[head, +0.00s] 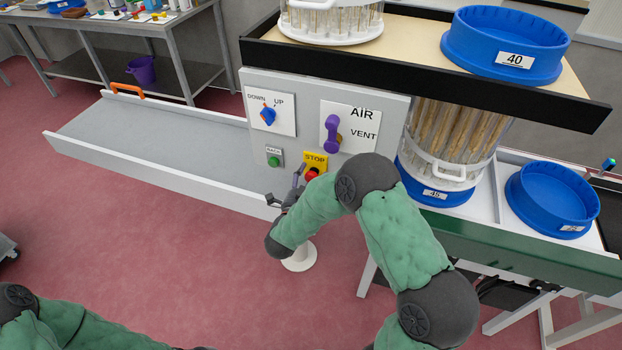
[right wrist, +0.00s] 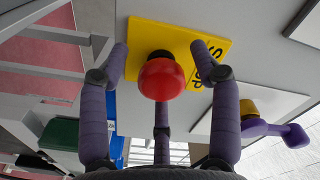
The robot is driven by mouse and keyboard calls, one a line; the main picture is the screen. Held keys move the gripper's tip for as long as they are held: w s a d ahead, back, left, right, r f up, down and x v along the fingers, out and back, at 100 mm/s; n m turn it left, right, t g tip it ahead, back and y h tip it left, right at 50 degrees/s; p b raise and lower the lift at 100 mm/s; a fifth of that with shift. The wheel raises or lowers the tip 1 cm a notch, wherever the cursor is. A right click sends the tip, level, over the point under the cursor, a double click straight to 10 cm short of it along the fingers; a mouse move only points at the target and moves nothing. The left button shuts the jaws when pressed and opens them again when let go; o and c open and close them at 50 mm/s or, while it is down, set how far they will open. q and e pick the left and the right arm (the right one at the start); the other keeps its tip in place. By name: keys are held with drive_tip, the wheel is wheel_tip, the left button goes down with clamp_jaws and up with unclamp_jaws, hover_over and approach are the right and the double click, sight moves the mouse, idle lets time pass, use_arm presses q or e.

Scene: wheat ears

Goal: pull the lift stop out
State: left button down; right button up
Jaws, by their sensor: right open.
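The lift stop is a red mushroom button (head: 311,174) on a yellow STOP plate (head: 318,160), low on the grey panel in the head view. In the right wrist view the red button (right wrist: 162,80) stands out from the yellow plate (right wrist: 180,45) on a dark stem. My right gripper (head: 294,190) is just left of and below the button. In the right wrist view its fingers (right wrist: 160,68) are open, one on each side of the button, with visible gaps. A third finger shows below the button. My left gripper is not in view; only part of its arm shows at bottom left.
The panel also carries a blue DOWN/UP knob (head: 267,117), a purple AIR/VENT lever (head: 332,133) and a green RACK button (head: 274,161). A shelf with blue ring (head: 505,45) overhangs to the right. A clear cylinder of wheat ears (head: 455,135) stands beneath it.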

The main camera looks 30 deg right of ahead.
clamp_jaws()
idle(0.3)
drive_tip(key=shift+s+a+f, duration=0.1)
drive_tip(key=shift+s+a, duration=0.45)
drive_tip(key=shift+a, duration=0.1)
unclamp_jaws()
